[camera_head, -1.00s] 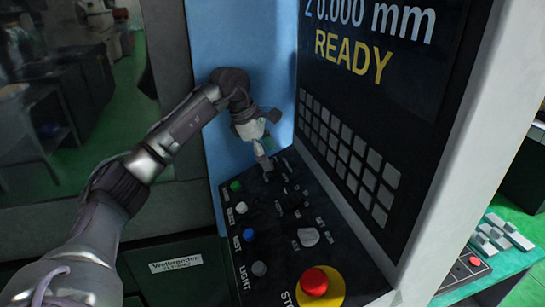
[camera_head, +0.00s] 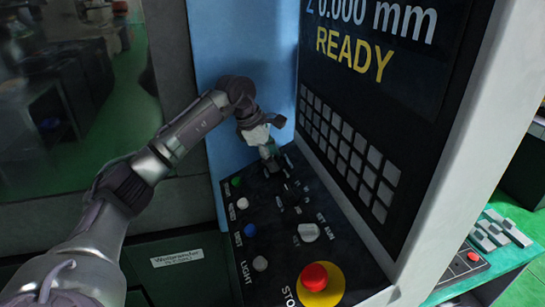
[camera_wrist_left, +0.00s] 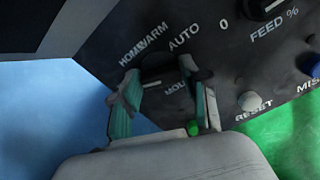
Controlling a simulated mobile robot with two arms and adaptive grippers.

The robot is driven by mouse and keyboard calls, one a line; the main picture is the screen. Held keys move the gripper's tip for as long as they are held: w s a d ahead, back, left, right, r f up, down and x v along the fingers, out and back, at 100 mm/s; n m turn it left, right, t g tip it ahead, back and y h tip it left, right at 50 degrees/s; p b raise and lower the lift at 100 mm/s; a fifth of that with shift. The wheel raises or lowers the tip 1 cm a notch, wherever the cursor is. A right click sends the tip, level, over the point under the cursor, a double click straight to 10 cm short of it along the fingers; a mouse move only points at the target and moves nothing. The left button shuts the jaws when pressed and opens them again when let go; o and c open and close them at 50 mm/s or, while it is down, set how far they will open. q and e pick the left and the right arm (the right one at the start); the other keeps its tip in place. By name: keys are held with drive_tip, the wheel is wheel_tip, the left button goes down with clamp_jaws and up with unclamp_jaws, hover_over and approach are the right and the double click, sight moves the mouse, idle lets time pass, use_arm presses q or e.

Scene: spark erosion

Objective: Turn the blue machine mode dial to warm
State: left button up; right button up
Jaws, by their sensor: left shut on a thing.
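The blue machine's (camera_head: 232,60) black control panel (camera_head: 285,250) fills the middle of the head view. The mode dial, a black knob (camera_wrist_left: 158,68), shows in the left wrist view with HOME, WARM and AUTO printed around its far side. My left gripper (camera_head: 270,158) is at the panel's far end in the head view. In the wrist view its fingers (camera_wrist_left: 155,92) stand on either side of the dial and are shut on it. Its pointer's exact direction is too dark to tell. My right gripper is not in view.
A feed dial (camera_wrist_left: 265,8) sits beside the mode dial. Green (camera_head: 236,182), white (camera_head: 242,203), blue (camera_head: 249,230) and light (camera_head: 260,263) buttons line the panel's left side. A red stop button (camera_head: 314,276) is at the near end. A screen and keypad (camera_head: 345,150) rise on the right.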

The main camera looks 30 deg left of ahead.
use_arm(q)
drive_tip(key=shift+m, duration=0.3)
drive_tip(key=m+b, duration=0.1)
drive_tip(key=m, duration=0.2)
drive_tip(key=shift+s+f+b, duration=0.1)
drive_tip(key=shift+b, duration=0.3)
drive_tip(key=m+b, duration=0.1)
drive_tip(key=m, duration=0.4)
drive_tip(key=m+b, duration=0.1)
drive_tip(key=m, duration=0.3)
drive_tip(key=shift+s+m, duration=0.15)
drive_tip(key=shift+m, duration=0.15)
drive_tip(key=shift+m+b, duration=0.55)
drive_tip(key=shift+m, duration=1.65)
